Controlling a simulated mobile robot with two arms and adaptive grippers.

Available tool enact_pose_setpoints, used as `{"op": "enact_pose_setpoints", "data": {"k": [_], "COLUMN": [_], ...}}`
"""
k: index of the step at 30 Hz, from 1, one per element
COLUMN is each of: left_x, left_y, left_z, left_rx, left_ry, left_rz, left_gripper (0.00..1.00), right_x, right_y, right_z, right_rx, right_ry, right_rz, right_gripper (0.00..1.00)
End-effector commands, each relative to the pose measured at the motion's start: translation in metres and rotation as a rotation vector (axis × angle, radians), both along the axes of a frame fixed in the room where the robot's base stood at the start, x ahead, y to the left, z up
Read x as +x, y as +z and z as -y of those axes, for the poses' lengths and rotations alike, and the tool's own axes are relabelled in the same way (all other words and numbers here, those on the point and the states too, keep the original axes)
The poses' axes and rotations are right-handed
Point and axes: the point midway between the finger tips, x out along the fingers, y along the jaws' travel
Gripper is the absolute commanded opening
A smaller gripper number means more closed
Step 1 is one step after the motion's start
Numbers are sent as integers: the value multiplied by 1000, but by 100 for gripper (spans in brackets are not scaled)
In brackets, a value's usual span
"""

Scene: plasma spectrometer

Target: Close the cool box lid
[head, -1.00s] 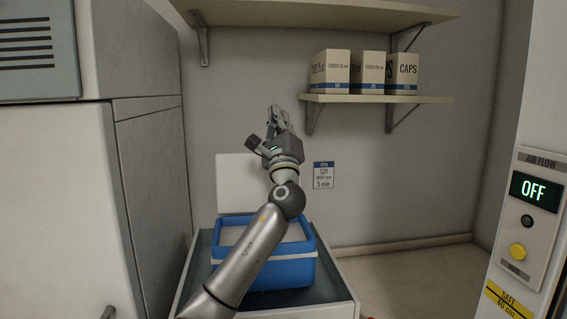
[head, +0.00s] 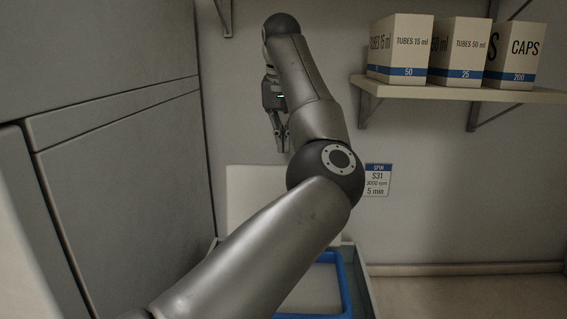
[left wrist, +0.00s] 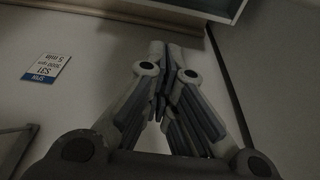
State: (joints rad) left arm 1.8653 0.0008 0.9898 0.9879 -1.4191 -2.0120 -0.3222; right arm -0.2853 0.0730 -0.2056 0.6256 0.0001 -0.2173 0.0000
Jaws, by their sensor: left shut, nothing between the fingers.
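The cool box (head: 346,283) is blue and sits low behind my left arm in the head view. Only part of its rim and pale inside shows; the arm hides the rest. Its white lid (head: 250,200) stands raised at the back of the box, open, partly covered by my arm. My left gripper (head: 283,148) hangs pointing down above the lid's top edge, apart from it in the picture. Its fingers are shut and empty; the left wrist view shows them together (left wrist: 165,48). I cannot make out the lid in the left wrist view. My right gripper is out of view.
A wall shelf (head: 460,92) with several boxes (head: 400,48) is to the right. A grey cabinet (head: 120,150) stands close on the left. A spin label (head: 377,180) is on the wall, also in the left wrist view (left wrist: 45,68). The box stands on a pale-edged tray (head: 360,270).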

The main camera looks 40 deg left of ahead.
Motion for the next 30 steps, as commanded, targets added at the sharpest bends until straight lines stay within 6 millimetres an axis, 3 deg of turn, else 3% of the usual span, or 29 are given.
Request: {"op": "enact_pose_setpoints", "data": {"k": [3, 9, 16, 23, 30], "left_x": [2, 7, 15, -2, -11], "left_y": [-14, -47, -93, -81, -78], "left_z": [-2, -7, -13, 1, 8], "left_rx": [-3, 1, -1, 2, 2], "left_ry": [4, 5, 2, 2, 1], "left_rz": [-5, -6, -4, 2, 0], "left_gripper": [0, 0, 0, 0, 0], "right_x": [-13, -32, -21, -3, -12], "right_y": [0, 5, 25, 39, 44], "right_z": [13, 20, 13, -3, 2], "right_rx": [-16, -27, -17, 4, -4], "right_ry": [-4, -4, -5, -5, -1], "right_rz": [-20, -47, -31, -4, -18], "right_gripper": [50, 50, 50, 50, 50]}}
